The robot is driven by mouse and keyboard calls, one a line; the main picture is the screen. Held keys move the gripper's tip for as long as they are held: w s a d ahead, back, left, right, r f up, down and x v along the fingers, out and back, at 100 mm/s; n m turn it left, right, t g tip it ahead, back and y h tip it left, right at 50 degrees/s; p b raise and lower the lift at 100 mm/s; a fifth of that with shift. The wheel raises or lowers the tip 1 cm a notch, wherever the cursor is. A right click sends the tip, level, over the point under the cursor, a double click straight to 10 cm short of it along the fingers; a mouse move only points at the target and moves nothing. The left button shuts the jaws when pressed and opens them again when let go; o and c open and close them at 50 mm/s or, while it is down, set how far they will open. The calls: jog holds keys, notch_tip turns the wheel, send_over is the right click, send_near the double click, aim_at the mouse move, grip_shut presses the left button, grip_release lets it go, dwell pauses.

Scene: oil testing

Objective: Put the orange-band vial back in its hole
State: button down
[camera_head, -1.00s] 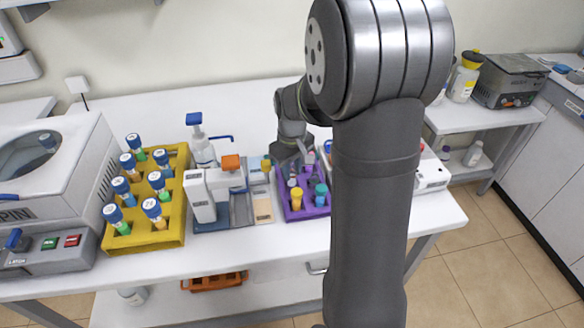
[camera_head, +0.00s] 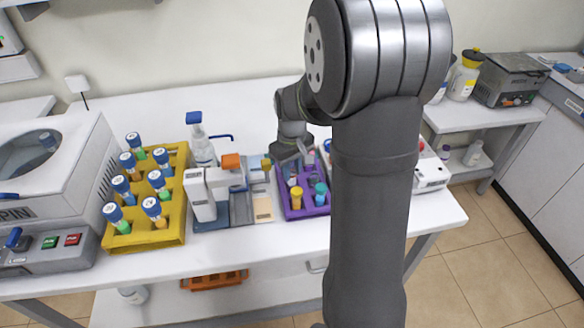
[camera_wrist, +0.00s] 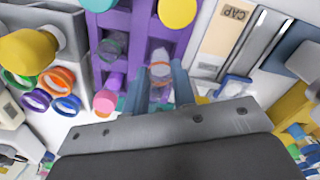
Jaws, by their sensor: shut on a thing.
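The orange-band vial (camera_wrist: 160,58) is a clear vial with an orange ring, seen in the wrist view between my finger tips. My gripper (camera_wrist: 160,84) is shut on it. The purple rack (camera_wrist: 181,42) lies just beyond and beneath the vial; I cannot tell whether the vial's lower end is inside a hole. In the head view my gripper (camera_head: 301,157) is at the back edge of the purple rack (camera_head: 307,212). The vial is not clearly visible there.
Yellow-capped and teal-capped vials stand in the rack's front holes. A pink-capped vial (camera_wrist: 105,101) is close beside my left finger in the wrist view. The capping device (camera_head: 205,193) stands left of the rack, with the yellow tube rack (camera_head: 172,238) farther left.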

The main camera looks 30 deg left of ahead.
jog(key=shift+f, duration=1.3)
dwell(0.5)
jog(key=c, duration=1.1)
grip_release()
jog(key=shift+r, duration=0.1)
notch_tip(320, 180, up, 17)
jog(key=shift+r, duration=0.15)
notch_tip(320, 180, down, 17)
jog(key=shift+f, duration=0.2)
jog(key=shift+r, duration=0.15)
